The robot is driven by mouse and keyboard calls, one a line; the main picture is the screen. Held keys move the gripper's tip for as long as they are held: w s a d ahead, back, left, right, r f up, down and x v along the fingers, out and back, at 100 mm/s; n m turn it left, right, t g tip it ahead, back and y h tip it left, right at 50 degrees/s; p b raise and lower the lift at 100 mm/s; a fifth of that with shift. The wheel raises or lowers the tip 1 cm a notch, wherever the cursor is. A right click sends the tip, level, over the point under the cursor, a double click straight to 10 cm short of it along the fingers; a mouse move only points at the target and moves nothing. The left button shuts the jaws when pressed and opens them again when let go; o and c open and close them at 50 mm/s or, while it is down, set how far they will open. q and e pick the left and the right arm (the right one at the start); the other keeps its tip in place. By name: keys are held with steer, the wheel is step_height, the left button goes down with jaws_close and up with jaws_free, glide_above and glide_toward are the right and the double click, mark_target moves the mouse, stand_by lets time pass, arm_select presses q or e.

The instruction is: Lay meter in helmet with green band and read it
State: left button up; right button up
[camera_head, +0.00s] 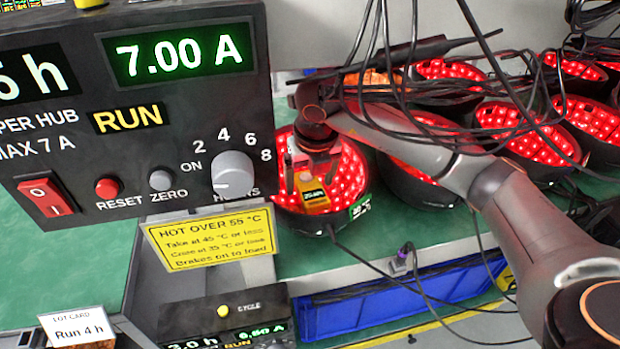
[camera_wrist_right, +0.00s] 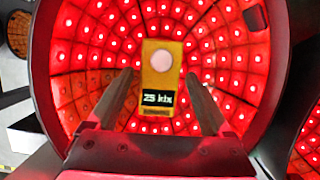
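The yellow meter (camera_head: 313,196) lies inside a red-lit helmet (camera_head: 350,172) left of the other helmets. In the right wrist view the meter (camera_wrist_right: 161,62) has a pale round sensor facing up, and its dark display reads 25 klx. The helmet (camera_wrist_right: 85,75) surrounds it with glowing red LEDs. My right gripper (camera_wrist_right: 163,98) is open, with a finger on each side of the meter and visible gaps. It also shows above the meter (camera_head: 312,176). My left gripper is not in view.
A controller box (camera_head: 130,95) showing 7.00 A and RUN fills the upper left. A yellow warning sign (camera_head: 210,240) hangs below it. Several red-lit helmets (camera_head: 515,130) stand right and behind, with loose black cables crossing my right arm. A blue bin (camera_head: 400,295) is below the green bench.

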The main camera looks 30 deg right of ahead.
mark_target(312, 192)
steer(key=shift+o, duration=0.4)
steer(key=shift+r, duration=0.1)
steer(key=v, duration=0.6)
steer(key=shift+w+r+p, duration=0.1)
steer(key=shift+p, duration=0.3)
steer(key=shift+s+r, duration=0.25)
steer(key=shift+r, duration=0.35)
